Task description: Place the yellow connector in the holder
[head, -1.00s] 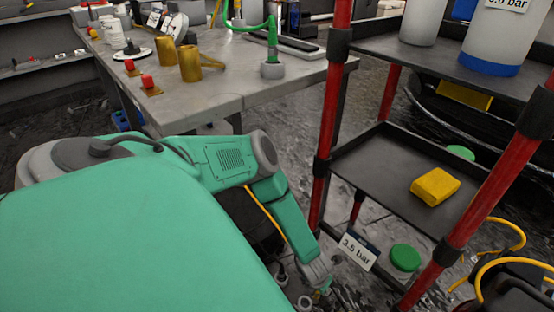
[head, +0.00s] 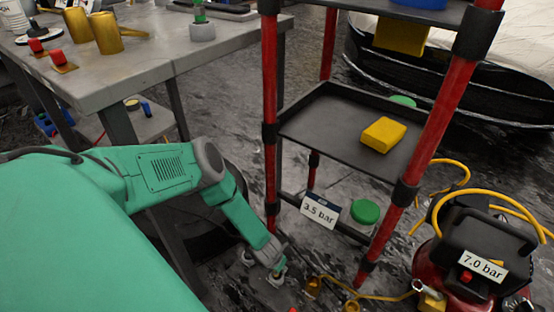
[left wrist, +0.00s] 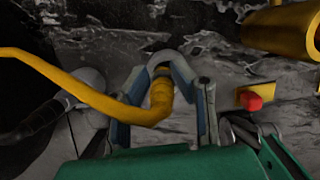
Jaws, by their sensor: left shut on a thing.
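My left gripper (head: 278,272) hangs low near the floor, in front of the shelf rack in the head view. In the left wrist view, my left gripper (left wrist: 160,68) is closed around a yellow connector (left wrist: 160,95), whose yellow hose (left wrist: 50,70) runs off to the left. The connector's far end is hidden between the fingers. A brass-coloured cylinder (left wrist: 285,32), perhaps the holder, and a red block on a yellow plate (left wrist: 250,99) lie to the right, apart from the gripper. In the head view, small brass pieces (head: 313,287) lie right of the gripper. My right gripper is not seen.
A red-posted rack (head: 269,120) holds a yellow block (head: 383,134) on its black shelf. A red compressor labelled 7.0 bar (head: 482,266) with yellow hoses stands at right. A grey workbench (head: 150,62) is at the upper left. A green-lidded container (head: 365,212) sits low in the rack.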

